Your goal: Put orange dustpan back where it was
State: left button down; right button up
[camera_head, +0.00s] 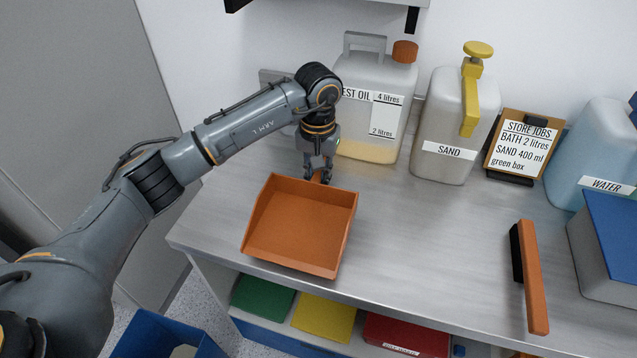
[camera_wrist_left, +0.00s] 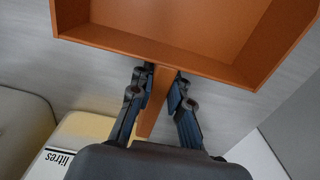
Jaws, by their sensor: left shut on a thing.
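The orange dustpan (camera_head: 300,228) is at the left end of the grey worktop, its open tray toward the front edge and its handle toward the wall. I cannot tell whether it rests on the worktop or hangs just above it. My left gripper (camera_head: 318,178) points down and is shut on the dustpan's handle. In the left wrist view the two fingers (camera_wrist_left: 156,85) stand on either side of the orange handle, with the dustpan's tray (camera_wrist_left: 180,40) beyond them. My right gripper is not in view.
An oil jug (camera_head: 375,110), a sand container (camera_head: 452,130), a clipboard sign (camera_head: 524,146) and a water container (camera_head: 595,150) stand along the wall. An orange brush (camera_head: 534,280) lies at the right, near a blue-lidded grey box (camera_head: 600,255). The worktop's middle is clear.

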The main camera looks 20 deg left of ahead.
aim_at(319, 187)
pick_arm(q)
notch_tip(319, 187, down, 3)
jog(key=shift+r+p, duration=0.1)
jog(key=shift+p, duration=0.8)
jog(key=shift+w+f, duration=0.1)
jog(key=shift+f, duration=0.1)
jog(key=shift+f+b, duration=0.2)
jog(key=shift+b, duration=0.1)
jog(key=c, duration=1.3)
grip_release()
jog(key=shift+r, duration=0.1)
